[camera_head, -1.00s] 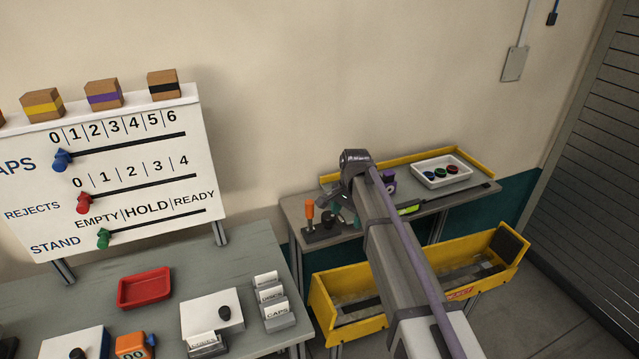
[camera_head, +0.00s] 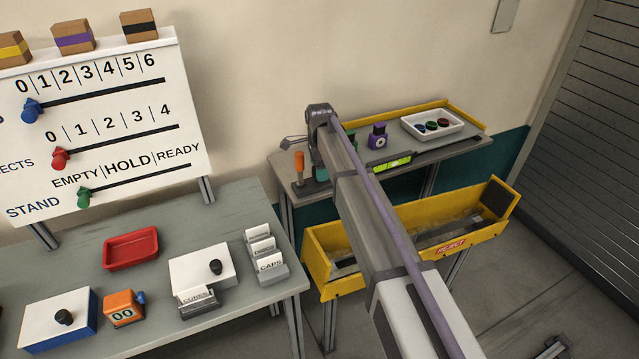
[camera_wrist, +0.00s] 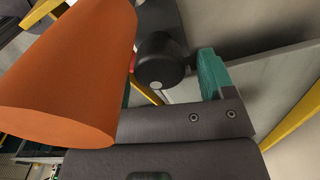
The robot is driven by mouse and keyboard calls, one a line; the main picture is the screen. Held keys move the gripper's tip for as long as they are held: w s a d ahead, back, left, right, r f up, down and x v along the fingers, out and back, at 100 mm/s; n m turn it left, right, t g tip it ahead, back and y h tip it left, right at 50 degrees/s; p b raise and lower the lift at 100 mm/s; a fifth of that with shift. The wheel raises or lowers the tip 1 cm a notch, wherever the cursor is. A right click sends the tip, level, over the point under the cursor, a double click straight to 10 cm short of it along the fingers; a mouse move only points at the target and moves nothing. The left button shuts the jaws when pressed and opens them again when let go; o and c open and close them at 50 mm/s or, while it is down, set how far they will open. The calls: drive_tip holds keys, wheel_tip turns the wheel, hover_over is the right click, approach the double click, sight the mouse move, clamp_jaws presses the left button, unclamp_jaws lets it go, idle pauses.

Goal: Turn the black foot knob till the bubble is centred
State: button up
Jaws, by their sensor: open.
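The black foot knob (camera_wrist: 160,58) shows in the wrist view as a dark round knob with a pale spot on its end. In the head view my arm hides it. My gripper (camera_wrist: 168,80) is open. One teal finger stands right of the knob, apart from it in the picture; the other is mostly hidden behind a large orange handle (camera_wrist: 70,75). In the head view a teal finger part (camera_head: 322,174) shows beside my arm, over the back stand. The yellow-green level vial (camera_head: 393,163) lies at the stand's front edge; its bubble is too small to place.
The orange handle (camera_head: 299,162) stands upright at the stand's left, close to my gripper. A purple-and-black item (camera_head: 378,137) and a white tray (camera_head: 433,124) with coloured discs are on the stand. A yellow reject bin (camera_head: 405,237) lies below.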

drive_tip(key=shift+f, duration=0.65)
drive_tip(key=shift+r, duration=0.15)
drive_tip(key=c, duration=0.9)
drive_tip(key=n, duration=0.3)
drive_tip(key=shift+n, duration=2.1)
